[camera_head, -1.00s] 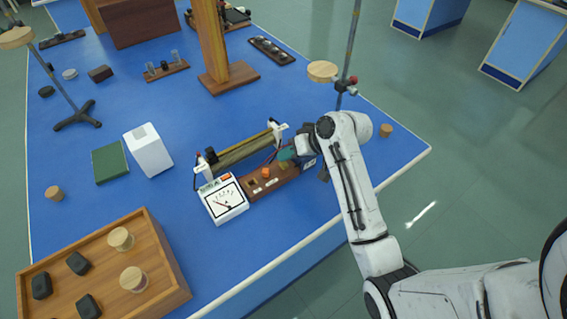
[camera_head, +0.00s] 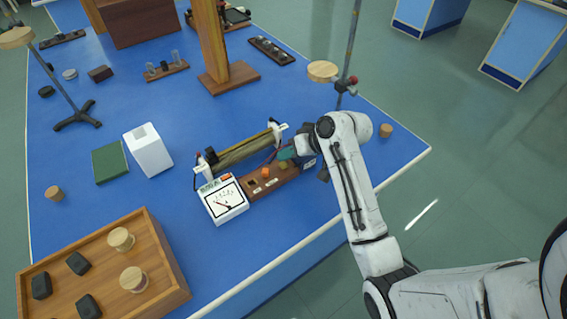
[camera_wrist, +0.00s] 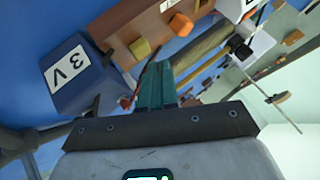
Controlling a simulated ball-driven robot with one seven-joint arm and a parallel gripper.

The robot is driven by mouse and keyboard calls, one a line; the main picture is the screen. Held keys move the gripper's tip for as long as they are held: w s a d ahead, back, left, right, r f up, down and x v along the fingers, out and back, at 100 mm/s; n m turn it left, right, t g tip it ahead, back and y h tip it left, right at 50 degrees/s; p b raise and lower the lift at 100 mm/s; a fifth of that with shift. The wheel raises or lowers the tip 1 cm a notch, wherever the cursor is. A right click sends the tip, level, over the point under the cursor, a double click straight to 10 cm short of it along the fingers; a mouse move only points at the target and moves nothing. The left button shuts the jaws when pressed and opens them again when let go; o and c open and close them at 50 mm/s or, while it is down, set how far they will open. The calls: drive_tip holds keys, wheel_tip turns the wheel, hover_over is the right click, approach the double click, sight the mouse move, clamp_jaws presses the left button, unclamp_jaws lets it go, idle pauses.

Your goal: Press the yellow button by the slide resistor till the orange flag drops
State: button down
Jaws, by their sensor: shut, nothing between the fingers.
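The yellow button (camera_wrist: 140,48) is a small block on the wooden board, just past my fingertips in the wrist view. My gripper (camera_wrist: 158,70) has green fingers, shut and empty, and appears close to the button; whether they touch, I cannot tell. In the head view my gripper (camera_head: 287,154) is over the right end of the board. The slide resistor (camera_head: 245,148) lies behind the board and its rod also shows in the wrist view (camera_wrist: 203,50). An orange block (camera_head: 265,172) stands on the board. An orange-red patch (camera_head: 227,177) is on the meter; which is the flag is unclear.
A white meter (camera_head: 227,202) stands at the board's left end. A blue 3 V box (camera_wrist: 75,78) is beside my fingers. A thin rod stand (camera_head: 347,75) rises behind my arm. A wooden tray (camera_head: 165,250) is at front left.

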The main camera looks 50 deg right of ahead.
sight(287, 164)
drive_tip(key=shift+f, duration=0.1)
drive_tip(key=shift+f, duration=0.3)
drive_tip(key=shift+f, duration=0.45)
idle(0.8)
drive_tip(key=shift+r, duration=0.15)
drive_tip(key=shift+r+p, duration=0.75)
drive_tip(key=shift+p, duration=0.15)
wheel_tip(287, 164, up, 5)
drive_tip(key=p, duration=0.5)
idle(0.6)
